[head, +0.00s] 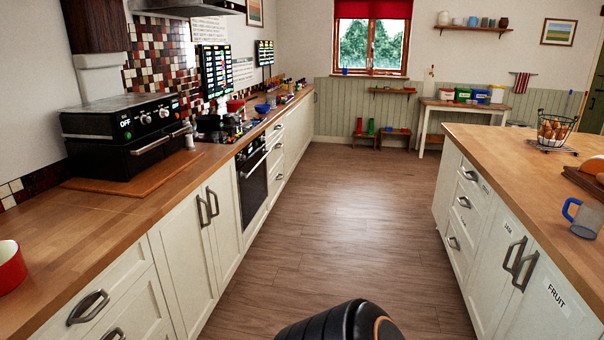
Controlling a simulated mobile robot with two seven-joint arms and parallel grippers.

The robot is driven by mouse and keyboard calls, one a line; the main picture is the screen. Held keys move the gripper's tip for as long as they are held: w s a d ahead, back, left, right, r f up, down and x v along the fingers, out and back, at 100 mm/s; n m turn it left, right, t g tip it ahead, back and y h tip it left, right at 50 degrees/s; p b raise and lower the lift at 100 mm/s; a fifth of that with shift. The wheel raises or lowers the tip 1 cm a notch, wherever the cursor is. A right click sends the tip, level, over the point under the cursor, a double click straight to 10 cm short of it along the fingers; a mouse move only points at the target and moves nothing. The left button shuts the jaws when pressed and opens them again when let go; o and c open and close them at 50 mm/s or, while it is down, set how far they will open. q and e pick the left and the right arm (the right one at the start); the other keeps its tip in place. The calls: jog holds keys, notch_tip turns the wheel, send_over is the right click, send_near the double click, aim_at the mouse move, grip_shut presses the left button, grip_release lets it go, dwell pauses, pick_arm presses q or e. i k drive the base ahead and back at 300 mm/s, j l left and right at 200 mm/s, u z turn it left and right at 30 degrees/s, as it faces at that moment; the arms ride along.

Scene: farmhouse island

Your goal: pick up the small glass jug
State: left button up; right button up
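A small grey, see-through-looking vessel with a blue handle (587,219) stands upright on the wooden island top at the right edge of the head view. Neither of my grippers is in view. A dark rounded part of my own body shows at the bottom middle.
The island (500,150) has a wire egg basket (553,132) and a board with bread (588,178). The left counter (120,212) holds a black oven (125,130) and a red pot (9,268). The wooden floor (335,215) between is clear.

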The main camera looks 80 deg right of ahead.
aim_at(588, 221)
jog(key=z, duration=4.65)
jog(key=j+z, duration=0.15)
jog(key=z, duration=0.2)
jog(key=j+z, duration=0.2)
jog(key=z, duration=0.15)
jog(key=j+z, duration=0.65)
jog(key=k+j+z, duration=0.1)
jog(key=j+z, duration=0.15)
jog(key=j, duration=0.2)
jog(key=k+j, duration=0.1)
jog(key=j, duration=0.2)
jog(key=j+z, duration=0.1)
jog(key=j, duration=0.2)
jog(key=k+j+z, duration=0.1)
jog(key=k+j, duration=0.05)
jog(key=j, duration=0.1)
